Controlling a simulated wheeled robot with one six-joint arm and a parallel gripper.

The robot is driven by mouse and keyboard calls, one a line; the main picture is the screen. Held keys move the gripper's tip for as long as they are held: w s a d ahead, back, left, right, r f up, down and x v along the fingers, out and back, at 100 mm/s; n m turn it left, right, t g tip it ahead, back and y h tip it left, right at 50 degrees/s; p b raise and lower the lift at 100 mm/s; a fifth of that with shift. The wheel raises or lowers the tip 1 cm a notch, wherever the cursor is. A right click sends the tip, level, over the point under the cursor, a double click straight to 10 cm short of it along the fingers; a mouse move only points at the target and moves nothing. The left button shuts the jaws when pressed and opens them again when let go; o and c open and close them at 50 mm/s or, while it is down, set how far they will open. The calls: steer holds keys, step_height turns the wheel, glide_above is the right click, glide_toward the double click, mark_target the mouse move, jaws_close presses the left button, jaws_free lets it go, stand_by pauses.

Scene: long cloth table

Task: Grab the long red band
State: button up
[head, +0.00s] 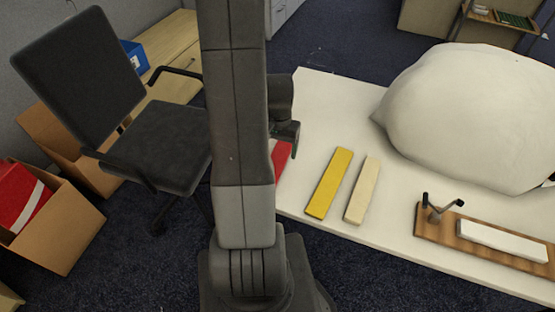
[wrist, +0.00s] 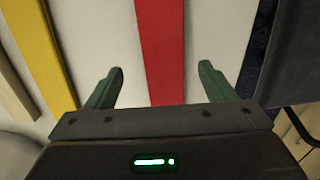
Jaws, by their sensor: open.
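The long red band (head: 281,158) lies flat on the white cloth table (head: 318,98), partly hidden behind my arm in the head view. In the wrist view the red band (wrist: 162,50) runs from the top edge down between the two green fingers of my gripper (wrist: 154,86). My gripper (head: 294,138) is open, with clear white cloth between each finger and the band. It holds nothing. The near end of the band is hidden by the gripper body in the wrist view.
A yellow band (head: 329,183) and a cream band (head: 362,190) lie to the right of the red one. A large white sack-like shape (head: 470,115) and a wooden board (head: 440,227) with a white block (head: 503,240) stand further right. A black office chair (head: 155,140) is left of the table.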

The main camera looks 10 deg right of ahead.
mark_target(277, 161)
steer(key=f, duration=0.3)
steer(key=shift+a+f, duration=0.2)
steer(key=shift+a, duration=0.1)
steer(key=shift+f, duration=0.75)
steer(key=c, duration=1.1)
